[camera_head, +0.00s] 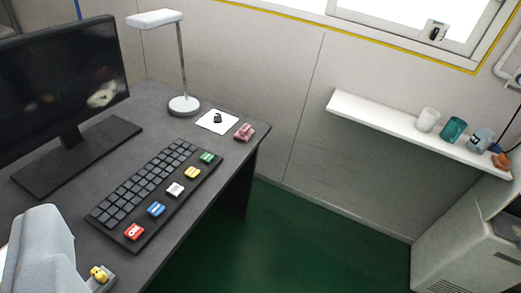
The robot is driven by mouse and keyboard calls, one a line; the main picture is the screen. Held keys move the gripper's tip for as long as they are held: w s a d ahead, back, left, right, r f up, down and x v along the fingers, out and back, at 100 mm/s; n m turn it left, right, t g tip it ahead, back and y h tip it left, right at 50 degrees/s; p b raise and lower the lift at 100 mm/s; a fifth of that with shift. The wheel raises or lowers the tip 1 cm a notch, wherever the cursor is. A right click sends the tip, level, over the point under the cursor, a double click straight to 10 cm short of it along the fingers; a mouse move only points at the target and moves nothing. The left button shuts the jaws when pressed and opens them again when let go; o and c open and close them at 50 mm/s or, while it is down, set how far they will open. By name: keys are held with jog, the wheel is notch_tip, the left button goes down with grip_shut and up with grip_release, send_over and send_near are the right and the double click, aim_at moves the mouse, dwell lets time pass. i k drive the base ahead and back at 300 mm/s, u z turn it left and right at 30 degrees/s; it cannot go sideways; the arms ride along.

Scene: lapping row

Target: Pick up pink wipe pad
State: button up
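The pink wipe pad (244,131) lies on the dark desk top (240,160), near its far right corner. It is small and pinkish, and nothing covers it. A white square sheet (217,121) with a small dark object on it lies just to its left.
A white lamp (184,105), a monitor (65,85) and a black keyboard (140,195) with coloured keys stand on the desk. A grey rounded shape (40,250) fills the lower left. A wall shelf (375,118) holds cups. Green floor (290,235) is clear.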

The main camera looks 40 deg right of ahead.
aim_at(245, 132)
jog(key=u, duration=0.05)
jog(key=k, duration=0.6)
jog(key=z, duration=0.85)
jog(key=i, duration=2.15)
jog(key=u, duration=0.75)
jog(key=i, duration=0.3)
jog(key=u, duration=0.25)
